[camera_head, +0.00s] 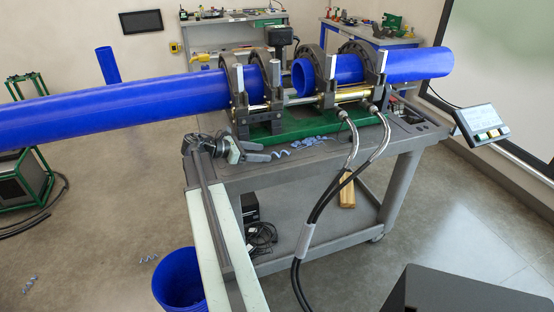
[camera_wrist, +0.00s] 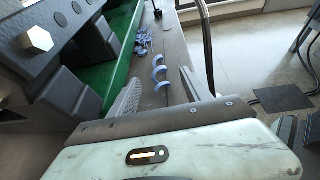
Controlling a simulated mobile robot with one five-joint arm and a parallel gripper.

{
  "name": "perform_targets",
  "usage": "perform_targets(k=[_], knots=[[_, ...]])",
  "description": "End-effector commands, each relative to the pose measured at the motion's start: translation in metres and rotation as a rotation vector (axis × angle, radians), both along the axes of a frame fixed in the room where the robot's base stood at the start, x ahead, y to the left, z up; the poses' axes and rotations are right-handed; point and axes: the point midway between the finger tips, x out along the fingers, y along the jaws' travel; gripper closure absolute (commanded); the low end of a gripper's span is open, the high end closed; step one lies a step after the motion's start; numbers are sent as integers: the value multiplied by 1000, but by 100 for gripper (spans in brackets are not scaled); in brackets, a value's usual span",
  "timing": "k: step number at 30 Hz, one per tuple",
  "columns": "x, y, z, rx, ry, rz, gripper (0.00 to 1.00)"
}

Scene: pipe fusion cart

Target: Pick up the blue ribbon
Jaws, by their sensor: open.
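A curled blue ribbon (camera_head: 282,154) lies on the grey cart top, just right of my gripper (camera_head: 262,152) in the head view. In the wrist view the ribbon (camera_wrist: 159,74) shows as a few pale blue loops, between and a little beyond the fingertips of my gripper (camera_wrist: 163,76). The fingers are apart with nothing held between them. I cannot tell how high the fingertips are above the cart top.
A pile of blue shavings (camera_head: 312,141) lies right of the ribbon. The green machine base (camera_head: 310,125) with clamps and blue pipes (camera_head: 110,107) stands behind. Black hoses (camera_head: 345,185) hang at the right. A blue bin (camera_head: 180,280) stands on the floor.

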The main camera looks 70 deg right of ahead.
Motion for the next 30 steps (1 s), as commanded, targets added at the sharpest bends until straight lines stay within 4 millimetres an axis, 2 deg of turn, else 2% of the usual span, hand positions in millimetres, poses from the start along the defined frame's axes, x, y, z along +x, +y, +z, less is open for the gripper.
perform_targets(k=[6,13,21,27,30], knots=[[-24,-19,-10,0,0,-17,44],[-37,-30,-12,0,-1,-23,44],[-65,-59,-27,0,-1,-24,44],[-66,-60,-25,0,-2,-23,44],[-66,-59,-25,0,-1,-24,71]])
